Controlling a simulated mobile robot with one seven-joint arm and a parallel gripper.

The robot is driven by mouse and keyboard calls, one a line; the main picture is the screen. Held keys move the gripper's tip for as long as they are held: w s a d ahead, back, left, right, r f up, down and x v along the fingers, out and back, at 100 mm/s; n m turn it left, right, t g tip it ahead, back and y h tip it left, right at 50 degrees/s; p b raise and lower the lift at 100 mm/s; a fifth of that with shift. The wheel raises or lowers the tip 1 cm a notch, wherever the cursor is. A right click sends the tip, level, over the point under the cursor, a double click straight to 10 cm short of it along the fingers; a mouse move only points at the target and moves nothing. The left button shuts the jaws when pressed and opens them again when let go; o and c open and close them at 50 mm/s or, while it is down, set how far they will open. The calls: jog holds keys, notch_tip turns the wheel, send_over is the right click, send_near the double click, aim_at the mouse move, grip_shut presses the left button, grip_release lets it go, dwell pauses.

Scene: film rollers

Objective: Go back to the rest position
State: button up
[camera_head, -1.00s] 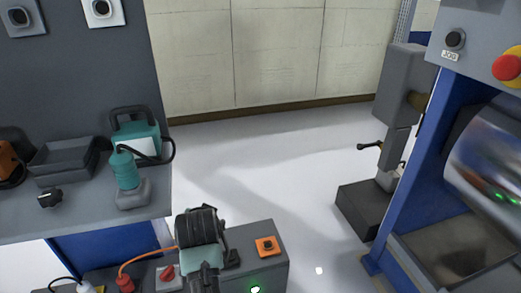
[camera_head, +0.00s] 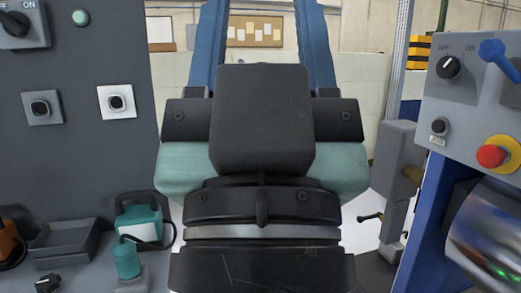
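My gripper (camera_head: 261,15) fills the middle of the head view, raised close to the camera. Its black and teal body is nearest, and two blue fingers reach upward past the top edge of the picture. The fingers stand well apart, with the far wall and a notice board visible between them. Nothing shows between the visible parts of the fingers; their tips are cut off by the frame.
A blue-framed roller machine (camera_head: 490,235) with a red emergency button (camera_head: 491,156) is at right. A grey post (camera_head: 396,165) stands near it.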

notch_tip(320, 180, up, 31)
jog(key=p, duration=2.8)
jog(key=shift+f, duration=0.15)
jog(key=shift+a, duration=0.1)
